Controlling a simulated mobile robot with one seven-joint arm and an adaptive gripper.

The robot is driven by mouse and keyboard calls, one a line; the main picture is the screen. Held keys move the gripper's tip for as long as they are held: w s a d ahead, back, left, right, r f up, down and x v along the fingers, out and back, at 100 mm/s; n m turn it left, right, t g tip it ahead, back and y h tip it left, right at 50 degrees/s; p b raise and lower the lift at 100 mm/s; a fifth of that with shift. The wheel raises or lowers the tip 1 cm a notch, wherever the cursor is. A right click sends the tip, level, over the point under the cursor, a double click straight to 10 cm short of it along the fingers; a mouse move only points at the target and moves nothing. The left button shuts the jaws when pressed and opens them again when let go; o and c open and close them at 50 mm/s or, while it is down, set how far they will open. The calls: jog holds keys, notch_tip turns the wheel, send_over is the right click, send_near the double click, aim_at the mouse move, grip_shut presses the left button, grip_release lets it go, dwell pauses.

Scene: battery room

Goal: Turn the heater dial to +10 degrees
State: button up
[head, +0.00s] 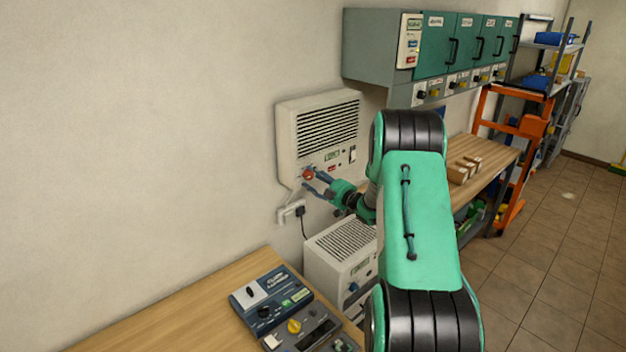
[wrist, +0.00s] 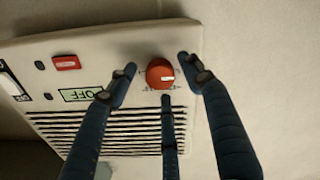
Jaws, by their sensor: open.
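The wall heater (head: 286,142) is a cream box with dark louvres, mounted on the wall. Its red-orange dial (head: 308,174) is at the lower left of its front; the dial also shows in the wrist view (wrist: 160,74) with a pale pointer mark. My gripper (head: 316,181) is open in front of the dial. In the wrist view, the blue-grey fingers of my gripper (wrist: 158,80) stand around the dial, with visible gaps on either side. Contact cannot be told. The scale marks around the dial are partly covered and too small to read.
A green-lettered OFF label (wrist: 82,95) and a red switch (wrist: 66,62) are on the heater front. A white louvred unit (head: 340,250) stands below. A wooden bench (head: 170,320) carries a blue panel device (head: 270,290). Green cabinets (head: 435,58) hang at the right.

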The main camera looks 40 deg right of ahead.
jog(key=shift+w, duration=0.25)
jog(key=shift+c, duration=0.2)
jog(key=c, duration=1.1)
jog(key=shift+m+p, duration=0.35)
jog(key=shift+m, duration=0.25)
jog(key=m+p, duration=0.2)
jog(key=m, duration=0.2)
jog(key=shift+r+p, duration=0.15)
jog(key=shift+p, duration=0.15)
jog(key=m+p, duration=0.3)
jog(key=m, duration=0.3)
jog(key=shift+m, duration=0.3)
